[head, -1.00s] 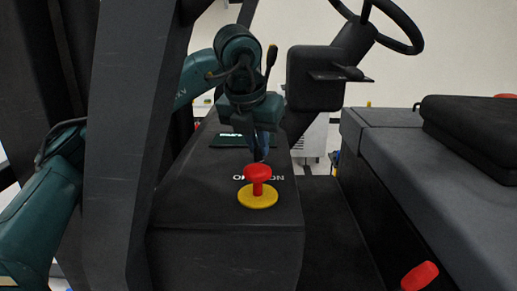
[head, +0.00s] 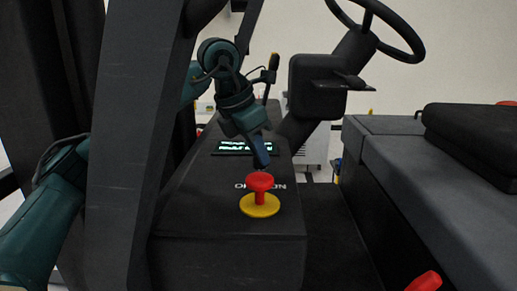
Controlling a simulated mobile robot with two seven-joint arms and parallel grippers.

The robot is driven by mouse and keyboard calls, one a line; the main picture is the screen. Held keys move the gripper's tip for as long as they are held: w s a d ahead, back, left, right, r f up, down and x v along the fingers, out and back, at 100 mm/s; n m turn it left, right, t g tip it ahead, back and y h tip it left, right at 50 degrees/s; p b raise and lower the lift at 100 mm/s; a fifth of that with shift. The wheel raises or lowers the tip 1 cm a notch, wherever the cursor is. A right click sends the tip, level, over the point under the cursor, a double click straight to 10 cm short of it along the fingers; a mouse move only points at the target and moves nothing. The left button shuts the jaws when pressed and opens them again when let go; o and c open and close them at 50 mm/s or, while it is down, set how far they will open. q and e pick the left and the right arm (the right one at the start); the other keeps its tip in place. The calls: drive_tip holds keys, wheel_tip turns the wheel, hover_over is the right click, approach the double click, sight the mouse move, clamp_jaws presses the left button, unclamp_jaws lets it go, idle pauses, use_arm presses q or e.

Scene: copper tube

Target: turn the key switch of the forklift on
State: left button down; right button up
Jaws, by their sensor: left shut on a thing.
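My left gripper (head: 262,163) reaches down from above the dark console, its fingers close together just behind the red knob. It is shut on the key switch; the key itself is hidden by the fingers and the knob. White lettering (head: 278,186) ending in "ON" is printed on the console (head: 220,205) there, its middle covered by the knob. The gripper leans, with its fingertips toward the lower right. A display (head: 232,148) with lit greenish text lies behind the gripper. My right gripper is not in view.
A red mushroom knob (head: 260,182) on a yellow disc (head: 259,206) stands just in front of the fingers. A steering wheel (head: 398,35) and its column are behind right. The seat (head: 470,145) is at right. A dark pillar (head: 135,150) stands between camera and left arm.

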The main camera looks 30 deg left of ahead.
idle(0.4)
use_arm(q)
drive_tip(key=c, duration=1.5)
unclamp_jaws()
drive_tip(key=shift+o, duration=0.2)
drive_tip(key=shift+r, duration=0.1)
drive_tip(key=v, duration=1.3)
